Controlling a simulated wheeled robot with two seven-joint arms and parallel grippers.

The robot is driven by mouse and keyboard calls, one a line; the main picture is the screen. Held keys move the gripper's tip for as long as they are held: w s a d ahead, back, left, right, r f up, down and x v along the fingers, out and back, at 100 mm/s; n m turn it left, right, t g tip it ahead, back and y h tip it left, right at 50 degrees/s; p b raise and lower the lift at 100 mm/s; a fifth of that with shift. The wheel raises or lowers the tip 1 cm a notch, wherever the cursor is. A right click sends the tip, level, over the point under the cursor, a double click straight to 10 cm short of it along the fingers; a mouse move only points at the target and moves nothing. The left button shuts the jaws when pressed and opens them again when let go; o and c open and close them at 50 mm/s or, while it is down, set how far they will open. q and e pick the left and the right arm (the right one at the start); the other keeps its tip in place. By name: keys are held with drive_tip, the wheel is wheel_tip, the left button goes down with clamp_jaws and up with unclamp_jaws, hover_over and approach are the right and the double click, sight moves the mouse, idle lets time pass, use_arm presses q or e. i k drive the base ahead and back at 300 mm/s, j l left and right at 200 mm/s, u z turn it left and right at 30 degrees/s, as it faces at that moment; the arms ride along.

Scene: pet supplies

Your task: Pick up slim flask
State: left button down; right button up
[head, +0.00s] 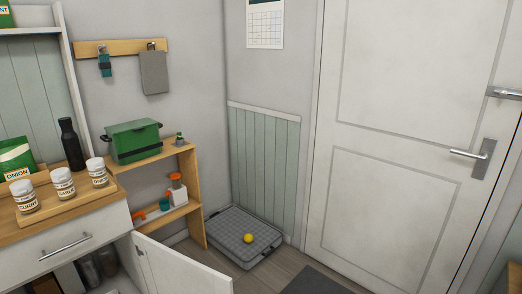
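A dark, slim bottle, which looks like the slim flask (71,146), stands upright on the wooden counter at the left of the head view. It is behind the row of white jars and left of the green box, apart from both. Neither of my grippers shows in the head view.
White labelled jars (62,183) stand on a wooden tray (85,195) in front of the flask. A green bag (17,158) is to its left, a green box (132,141) to its right on a shelf. A cabinet door (180,270) hangs open below. A yellow ball (249,238) lies on a grey floor tray (226,226).

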sight(71, 142)
drive_tip(key=u, duration=0.9)
drive_tip(key=i+l+u, duration=0.15)
drive_tip(key=l+u, duration=0.65)
drive_tip(key=l, duration=0.2)
drive_tip(key=l+u, duration=0.8)
drive_tip(key=l, duration=0.25)
drive_tip(key=k+l, duration=0.1)
drive_tip(key=l, duration=0.3)
drive_tip(key=k+l, duration=0.1)
drive_tip(key=l, duration=0.3)
drive_tip(key=k+l+u, duration=0.1)
drive_tip(key=l, duration=0.3)
drive_tip(key=k+l, duration=0.1)
drive_tip(key=l, duration=0.3)
drive_tip(key=k+l, duration=0.1)
drive_tip(key=l, duration=0.25)
